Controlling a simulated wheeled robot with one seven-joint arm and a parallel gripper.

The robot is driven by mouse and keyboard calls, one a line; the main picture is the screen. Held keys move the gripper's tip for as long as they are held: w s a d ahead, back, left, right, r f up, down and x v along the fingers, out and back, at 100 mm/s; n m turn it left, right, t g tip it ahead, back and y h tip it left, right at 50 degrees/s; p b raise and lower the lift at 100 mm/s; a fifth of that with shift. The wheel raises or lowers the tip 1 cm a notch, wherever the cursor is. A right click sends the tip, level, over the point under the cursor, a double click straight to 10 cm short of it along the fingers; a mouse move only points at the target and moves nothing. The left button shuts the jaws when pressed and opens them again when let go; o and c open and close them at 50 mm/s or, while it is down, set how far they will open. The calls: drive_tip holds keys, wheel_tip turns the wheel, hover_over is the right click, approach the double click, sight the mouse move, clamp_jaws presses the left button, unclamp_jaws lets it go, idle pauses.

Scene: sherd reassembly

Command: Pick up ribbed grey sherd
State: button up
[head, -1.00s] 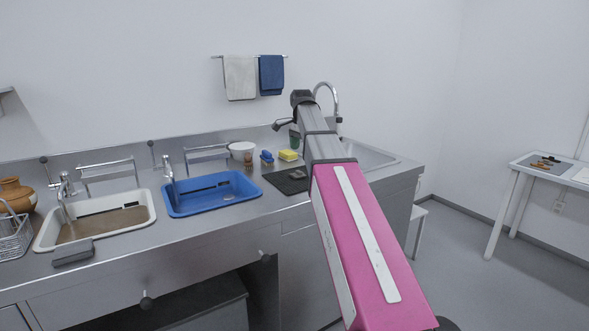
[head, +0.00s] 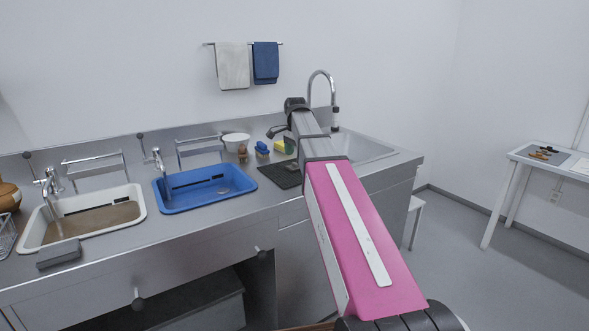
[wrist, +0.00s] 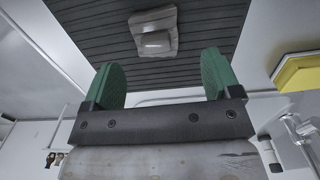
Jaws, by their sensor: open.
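A grey sherd (wrist: 155,32) lies on a dark ribbed mat (wrist: 85,25) at the top of the wrist view. It has a squarish outline with a paler raised block on its near side. I cannot make out ribs on it. My gripper (wrist: 162,80) is open and empty, its two green fingers spread apart. The sherd shows beyond the fingertips, roughly centred between them, with a gap and no contact. In the head view the dark mat (head: 278,180) lies on the counter to the right of the blue basin, partly hidden by my arm. The sherd is not clear there.
A yellow sponge (wrist: 300,72) lies right of the mat in the wrist view. In the head view, a white bowl (head: 236,140) and a blue brush (head: 262,147) stand behind the mat. The blue basin (head: 180,208) is left, the tall tap (head: 333,90) behind right.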

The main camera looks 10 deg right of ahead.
drive_tip(key=f, duration=0.4)
drive_tip(key=shift+s, duration=0.25)
drive_tip(key=shift+r, duration=0.1)
drive_tip(key=c, duration=1.1)
drive_tip(key=shift+o, duration=0.2)
drive_tip(key=shift+r, duration=0.1)
drive_tip(key=shift+r, duration=0.55)
drive_tip(key=r, duration=0.2)
drive_tip(key=a+r, duration=0.1)
drive_tip(key=shift+s+r, duration=0.25)
drive_tip(key=shift+s, duration=0.15)
drive_tip(key=s+a+r, duration=0.6)
drive_tip(key=a, duration=0.2)
drive_tip(key=shift+s+a, duration=0.15)
drive_tip(key=shift+s, duration=0.05)
